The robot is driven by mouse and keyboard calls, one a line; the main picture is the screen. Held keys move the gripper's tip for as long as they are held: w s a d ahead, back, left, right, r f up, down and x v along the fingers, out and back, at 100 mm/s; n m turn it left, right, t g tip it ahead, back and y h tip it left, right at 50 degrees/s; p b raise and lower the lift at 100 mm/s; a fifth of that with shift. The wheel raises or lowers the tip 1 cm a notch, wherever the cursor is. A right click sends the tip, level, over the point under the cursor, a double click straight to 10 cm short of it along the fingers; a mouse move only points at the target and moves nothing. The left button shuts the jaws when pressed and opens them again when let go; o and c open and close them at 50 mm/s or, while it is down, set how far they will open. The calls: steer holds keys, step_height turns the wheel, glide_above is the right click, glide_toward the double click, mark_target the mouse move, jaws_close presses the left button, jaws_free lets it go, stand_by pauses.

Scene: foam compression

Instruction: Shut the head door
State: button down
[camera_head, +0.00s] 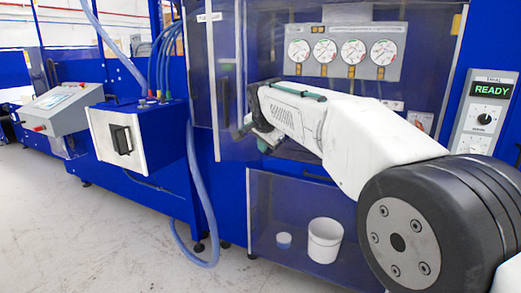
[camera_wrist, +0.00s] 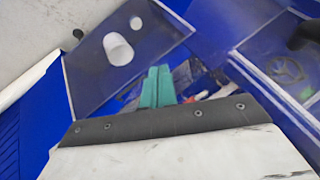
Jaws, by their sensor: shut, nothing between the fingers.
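A clear door panel with a pale edge (camera_head: 226,75) stands at the left of the machine's head opening in the head view. It looks swung outward, with the opening behind it uncovered. A clear panel edge (camera_wrist: 272,88) also crosses the right of the wrist view. My gripper (camera_head: 262,144) is in front of the opening, just right of the door panel; whether they touch cannot be told. In the wrist view its teal fingers (camera_wrist: 157,86) are together and empty.
Behind my arm is a gauge panel (camera_head: 341,50). A blue hose (camera_head: 197,190) hangs left of the machine. A control box (camera_head: 492,110) reads READY. Grey floor is free at front left.

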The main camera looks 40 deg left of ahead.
steer(key=shift+w+a, duration=0.6)
steer(key=shift+a, duration=0.15)
steer(key=shift+s+a, duration=0.15)
